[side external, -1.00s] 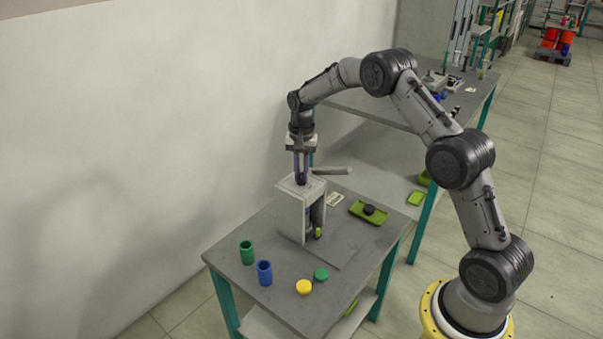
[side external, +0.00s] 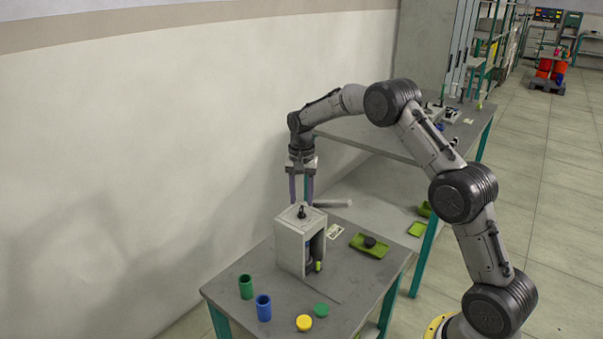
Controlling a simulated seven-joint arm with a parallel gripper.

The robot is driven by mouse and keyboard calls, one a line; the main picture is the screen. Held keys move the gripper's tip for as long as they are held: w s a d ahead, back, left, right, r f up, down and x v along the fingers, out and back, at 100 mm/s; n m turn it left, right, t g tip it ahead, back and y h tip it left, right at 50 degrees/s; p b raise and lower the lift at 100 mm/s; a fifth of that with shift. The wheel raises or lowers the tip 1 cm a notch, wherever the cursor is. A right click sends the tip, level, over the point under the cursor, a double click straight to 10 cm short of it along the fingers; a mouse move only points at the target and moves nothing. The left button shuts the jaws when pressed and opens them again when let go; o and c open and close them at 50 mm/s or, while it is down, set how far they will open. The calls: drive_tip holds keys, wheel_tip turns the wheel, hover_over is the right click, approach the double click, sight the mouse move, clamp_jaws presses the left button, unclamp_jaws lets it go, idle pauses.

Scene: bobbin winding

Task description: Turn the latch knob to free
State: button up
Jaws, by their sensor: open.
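The latch knob (side external: 302,212) is a small dark knob on top of the grey box-shaped housing (side external: 291,245), which stands on the small grey table. My gripper (side external: 301,199) is open above the housing, its two purple-grey fingers pointing down. The fingers are spread to either side over the knob, and their tips look just above it. Whether they touch the knob cannot be told. The knob's exact turn angle is too small to read. A light grey bar (side external: 332,204) sticks out to the right behind the housing's top.
A green cup (side external: 246,287) and a blue cup (side external: 264,307) stand at the table's front left. A yellow disc (side external: 304,323) and a green disc (side external: 321,310) lie front right. A green tray (side external: 369,246) with a dark round piece (side external: 370,241) is right of the housing.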

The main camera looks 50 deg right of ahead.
sight(301, 209)
wheel_tip(301, 209, up, 10)
drive_tip(key=shift+r, duration=0.2)
drive_tip(key=shift+a, duration=0.1)
